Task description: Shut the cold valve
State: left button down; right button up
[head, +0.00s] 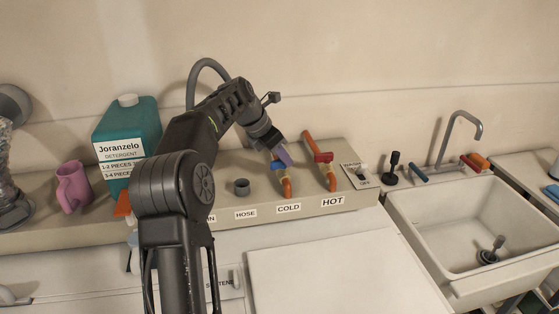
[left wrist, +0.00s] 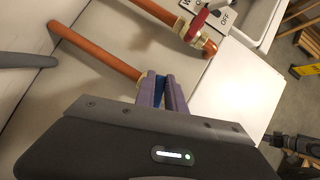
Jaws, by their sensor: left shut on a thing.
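The cold valve is a blue handle (head: 277,165) on a copper pipe (head: 287,187) above the COLD label (head: 288,208). My left gripper (head: 281,156) reaches it from the upper left in the head view. In the left wrist view, the purple fingers of the left gripper (left wrist: 162,92) are shut on the blue handle (left wrist: 159,88), which shows between them. The fingers hide most of the handle, so its exact angle is hard to tell.
The hot valve with its red handle (head: 323,157) stands close to the right. A switch plate (head: 361,176) and sink (head: 455,235) lie further right. A teal detergent jug (head: 127,135) and pink cup (head: 73,187) stand left.

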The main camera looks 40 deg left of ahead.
pick_arm(q)
jog(key=shift+r+m+p, duration=0.1)
jog(key=shift+m+p, duration=0.3)
jog(key=shift+p, duration=0.4)
jog(key=shift+f+m+g+h, duration=0.2)
jog(key=shift+m+g+h, duration=0.1)
jog(key=shift+m+h, duration=0.6)
jog(key=shift+m, duration=0.4)
jog(key=c, duration=1.3)
grip_release()
jog(key=shift+r, duration=0.1)
